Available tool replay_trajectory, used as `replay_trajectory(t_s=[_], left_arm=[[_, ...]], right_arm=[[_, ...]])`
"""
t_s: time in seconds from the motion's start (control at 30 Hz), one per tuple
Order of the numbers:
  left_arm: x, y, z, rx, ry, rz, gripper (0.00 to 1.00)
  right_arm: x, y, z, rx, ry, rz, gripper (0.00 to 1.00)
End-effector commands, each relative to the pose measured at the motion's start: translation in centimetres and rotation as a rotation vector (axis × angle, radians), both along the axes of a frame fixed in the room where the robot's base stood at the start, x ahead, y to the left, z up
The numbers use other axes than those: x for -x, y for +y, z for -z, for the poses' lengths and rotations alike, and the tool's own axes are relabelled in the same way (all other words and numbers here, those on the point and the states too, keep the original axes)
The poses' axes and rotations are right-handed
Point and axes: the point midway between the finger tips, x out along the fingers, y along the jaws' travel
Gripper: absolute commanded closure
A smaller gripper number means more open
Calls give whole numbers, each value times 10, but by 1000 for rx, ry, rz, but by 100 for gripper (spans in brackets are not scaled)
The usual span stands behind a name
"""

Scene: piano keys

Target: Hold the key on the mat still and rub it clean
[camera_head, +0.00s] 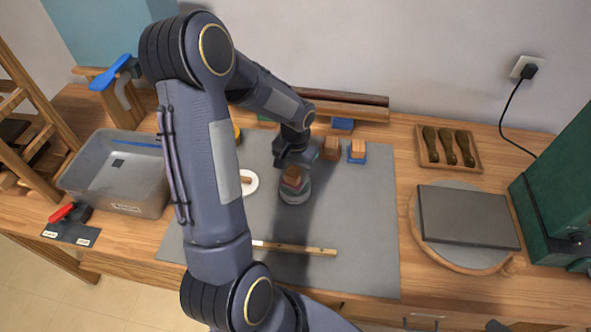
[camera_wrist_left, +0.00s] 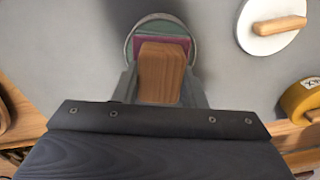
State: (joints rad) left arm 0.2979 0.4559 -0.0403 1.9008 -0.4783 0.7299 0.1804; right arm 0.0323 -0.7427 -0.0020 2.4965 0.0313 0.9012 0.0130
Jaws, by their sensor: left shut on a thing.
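A long pale piano key (camera_head: 300,249) lies flat on the grey mat (camera_head: 365,230) near its front; its left end is behind my arm. My left gripper (camera_head: 292,170) is shut on a small wooden block (camera_head: 291,180) over a shallow round dish (camera_head: 296,195), beyond the key. In the left wrist view the block (camera_wrist_left: 162,72) sits between the two fingers. My right gripper is not in view.
Other blocks (camera_head: 357,150) stand at the mat's back. A white disc with a wooden handle (camera_wrist_left: 280,25) and yellow tape roll (camera_wrist_left: 300,100) are nearby. A grey bin (camera_head: 115,180) stands left; a dark slab (camera_head: 465,215) lies right. The mat's right part is clear.

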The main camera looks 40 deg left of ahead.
Motion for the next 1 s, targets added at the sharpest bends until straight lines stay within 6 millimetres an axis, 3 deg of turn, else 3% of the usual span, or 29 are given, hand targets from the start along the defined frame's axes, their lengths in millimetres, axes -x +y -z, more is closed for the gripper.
replay_trajectory(t_s=[0.63,1.0], left_arm=[[-1,0,-57,-1,-4,0,80],[-1,0,-62,0,-3,0,80]], right_arm=[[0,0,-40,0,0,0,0],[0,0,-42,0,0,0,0]])
